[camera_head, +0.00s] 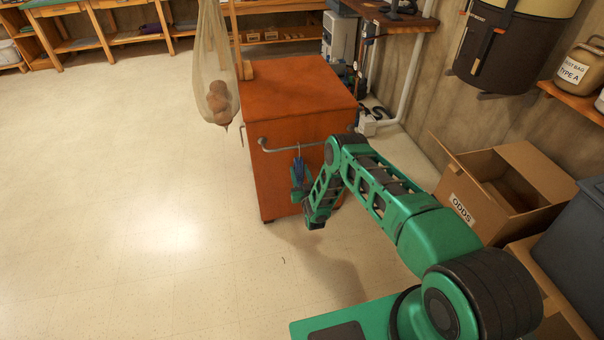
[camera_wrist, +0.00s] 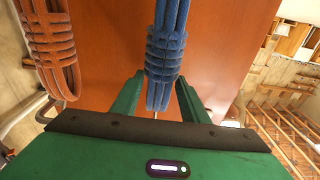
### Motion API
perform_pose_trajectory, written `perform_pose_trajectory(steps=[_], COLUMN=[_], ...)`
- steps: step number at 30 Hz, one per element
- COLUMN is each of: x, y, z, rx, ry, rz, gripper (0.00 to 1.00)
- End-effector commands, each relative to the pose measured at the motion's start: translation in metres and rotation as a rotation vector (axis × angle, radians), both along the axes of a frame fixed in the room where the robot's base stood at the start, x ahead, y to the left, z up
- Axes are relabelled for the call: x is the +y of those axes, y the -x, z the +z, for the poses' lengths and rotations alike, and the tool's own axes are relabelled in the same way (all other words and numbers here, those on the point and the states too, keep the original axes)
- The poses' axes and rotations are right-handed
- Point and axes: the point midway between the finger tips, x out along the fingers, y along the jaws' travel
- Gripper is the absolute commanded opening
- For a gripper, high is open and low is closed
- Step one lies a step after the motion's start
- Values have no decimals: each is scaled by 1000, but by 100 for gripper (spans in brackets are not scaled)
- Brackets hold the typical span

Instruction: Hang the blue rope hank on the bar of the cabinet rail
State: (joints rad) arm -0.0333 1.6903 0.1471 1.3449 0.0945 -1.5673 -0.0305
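The blue rope hank (camera_head: 299,170) is upright against the front of the orange cabinet (camera_head: 275,165), just below the bar of its rail (camera_head: 282,146). A small pale hook shows at its top, at the bar; I cannot tell if it bears on the bar. My gripper (camera_head: 298,190) is at the hank, largely hidden by my arm. In the wrist view, the blue hank (camera_wrist: 166,50) runs between the two green fingers of my gripper (camera_wrist: 158,92), which close in on both its sides. A rust-brown rope hank (camera_wrist: 52,45) is to its left, near a bent piece of rail (camera_wrist: 42,113).
A net bag (camera_head: 214,70) hangs left of the cabinet. An open cardboard box (camera_head: 490,195) stands at right by the wall, below a dark hanging bin (camera_head: 500,50). Workbenches (camera_head: 80,25) line the back. The floor (camera_head: 120,190) at left is clear.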

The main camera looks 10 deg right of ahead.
Motion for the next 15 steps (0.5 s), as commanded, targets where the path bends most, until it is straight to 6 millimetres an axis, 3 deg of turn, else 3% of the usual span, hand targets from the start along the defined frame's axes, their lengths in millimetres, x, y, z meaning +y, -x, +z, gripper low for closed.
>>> perform_pose_trajectory(steps=[1,3,15], x=[0,0,0], y=[0,0,9], z=[1,1,-1], rx=[-2,-1,2], ry=[0,0,0], rz=[0,0,0], gripper=[52,62,62])
